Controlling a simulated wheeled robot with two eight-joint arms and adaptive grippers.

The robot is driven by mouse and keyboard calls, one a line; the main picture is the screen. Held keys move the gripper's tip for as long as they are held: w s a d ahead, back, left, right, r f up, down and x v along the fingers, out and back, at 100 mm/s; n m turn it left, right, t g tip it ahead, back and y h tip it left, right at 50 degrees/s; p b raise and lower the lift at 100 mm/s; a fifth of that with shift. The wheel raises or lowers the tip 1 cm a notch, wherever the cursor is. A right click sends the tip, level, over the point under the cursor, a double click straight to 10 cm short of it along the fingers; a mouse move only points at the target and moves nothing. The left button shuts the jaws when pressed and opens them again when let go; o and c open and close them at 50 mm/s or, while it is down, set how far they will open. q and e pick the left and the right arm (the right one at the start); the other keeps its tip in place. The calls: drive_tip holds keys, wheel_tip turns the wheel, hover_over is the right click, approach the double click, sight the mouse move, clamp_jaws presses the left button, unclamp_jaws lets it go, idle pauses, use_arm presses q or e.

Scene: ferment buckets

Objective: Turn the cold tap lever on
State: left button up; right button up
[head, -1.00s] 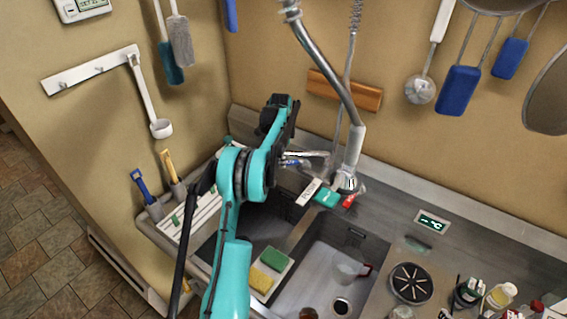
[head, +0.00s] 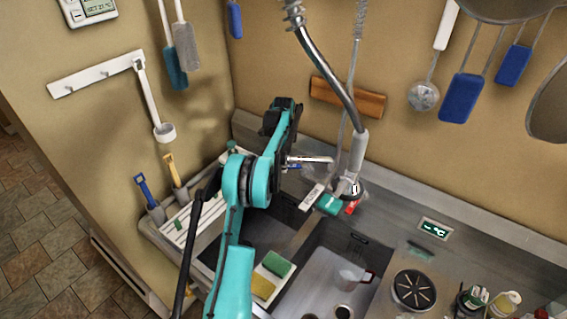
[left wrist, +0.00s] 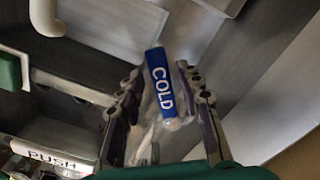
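The cold tap lever (left wrist: 162,85) is blue with white COLD lettering and shows in the middle of the left wrist view. My left gripper (left wrist: 160,76) is open, with one dark finger on each side of the lever. I cannot tell whether either finger touches it. In the head view a small blue part of the lever (head: 294,166) shows by the metal spout (head: 312,160), just right of my left arm. The arm hides the left fingers there. My right gripper is in neither view.
A tall spray hose (head: 335,75) rises right of the spout. A wooden strip (head: 347,97) is on the wall behind.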

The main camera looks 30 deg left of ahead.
use_arm(q)
wheel_tip(320, 180, up, 12)
idle(0.7)
drive_tip(key=shift+r, duration=0.1)
idle(0.3)
